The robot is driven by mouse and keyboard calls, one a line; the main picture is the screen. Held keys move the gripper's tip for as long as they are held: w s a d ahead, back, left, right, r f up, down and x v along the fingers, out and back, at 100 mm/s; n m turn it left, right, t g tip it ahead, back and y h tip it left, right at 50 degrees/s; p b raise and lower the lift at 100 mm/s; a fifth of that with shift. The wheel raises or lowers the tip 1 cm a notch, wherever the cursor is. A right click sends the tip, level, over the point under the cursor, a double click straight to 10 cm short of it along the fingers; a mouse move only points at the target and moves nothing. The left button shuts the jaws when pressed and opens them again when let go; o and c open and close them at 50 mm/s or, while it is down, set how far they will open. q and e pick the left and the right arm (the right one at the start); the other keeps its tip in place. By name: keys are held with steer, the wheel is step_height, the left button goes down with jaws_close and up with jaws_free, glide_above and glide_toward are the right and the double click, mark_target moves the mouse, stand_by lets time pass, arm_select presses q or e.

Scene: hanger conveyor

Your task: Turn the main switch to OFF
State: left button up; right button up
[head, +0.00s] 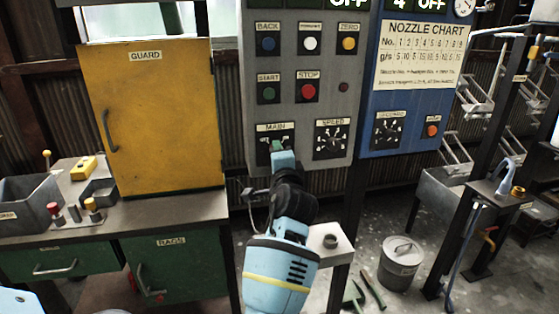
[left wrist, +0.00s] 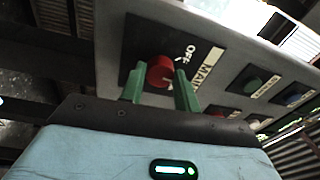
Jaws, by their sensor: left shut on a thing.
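The main switch is a red knob (left wrist: 160,73) on a dark plate with a MAIN label, seen in the left wrist view. The word OFF stands beside the knob, on its label side. I cannot tell exactly where the knob points. My left gripper (left wrist: 160,90) has its two green fingers on either side of the knob, shut on it. In the head view the left gripper (head: 277,147) reaches up to the MAIN plate (head: 289,130) on the grey panel and hides the knob. My right gripper is not in view.
The grey panel (head: 260,50) also bears several push buttons and a SPEED dial (head: 332,139) right of the MAIN plate. A blue panel (head: 370,120) adjoins it. A yellow guard cabinet (head: 160,120) stands at left, a bucket (head: 400,262) on the floor at right.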

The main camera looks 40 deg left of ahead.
arm_select(q)
steer(key=n+b, duration=0.3)
steer(key=n, duration=0.2)
steer(key=n+y+b, duration=0.1)
steer(key=n+b, duration=0.3)
steer(key=n, duration=0.2)
steer(key=shift+g, duration=0.3)
steer(key=shift+r+y, duration=0.1)
steer(key=shift+y, duration=0.2)
steer(key=o, duration=1)
steer(key=shift+w, duration=0.1)
steer(key=shift+c, duration=0.2)
steer(key=shift+d, duration=0.1)
